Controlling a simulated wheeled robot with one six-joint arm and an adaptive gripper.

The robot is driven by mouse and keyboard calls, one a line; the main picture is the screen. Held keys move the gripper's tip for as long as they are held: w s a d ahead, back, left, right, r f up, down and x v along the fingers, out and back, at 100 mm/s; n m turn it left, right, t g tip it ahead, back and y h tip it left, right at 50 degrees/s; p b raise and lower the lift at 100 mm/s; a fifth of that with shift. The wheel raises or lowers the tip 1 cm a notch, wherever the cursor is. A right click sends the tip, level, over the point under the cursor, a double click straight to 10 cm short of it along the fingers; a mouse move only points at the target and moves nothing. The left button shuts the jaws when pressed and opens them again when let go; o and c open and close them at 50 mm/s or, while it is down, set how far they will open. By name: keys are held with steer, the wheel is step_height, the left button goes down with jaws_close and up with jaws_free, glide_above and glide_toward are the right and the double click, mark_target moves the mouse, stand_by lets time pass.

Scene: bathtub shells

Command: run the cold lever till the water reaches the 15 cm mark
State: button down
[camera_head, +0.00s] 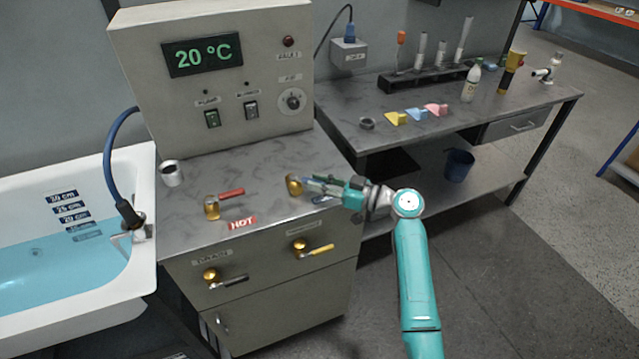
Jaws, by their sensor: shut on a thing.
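My gripper (318,189) is shut at the brass valve (294,185) on the right of the cabinet top, closed on its lever, the cold lever. The fingers hide most of that lever, so its exact angle is hard to tell. The hot lever (231,193), red on a brass valve, stands to its left behind a HOT label. The white tub (140,180) at the left holds blue water (50,268). Dark depth marks (68,208) run down its inner wall. The water surface lies around the lowest marks, which are too small to read surely.
A blue hose (107,160) runs to a fitting on the tub rim. The control box display (203,54) reads 20 °C. Drain (228,281) and yellow (316,250) levers are on the cabinet front. A white cup (172,173) stands by the tub. The bench (500,125) holds several small items.

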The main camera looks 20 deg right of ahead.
steer(key=c, duration=1)
jaws_free()
steer(key=shift+c, duration=0.2)
steer(key=v, duration=1.2)
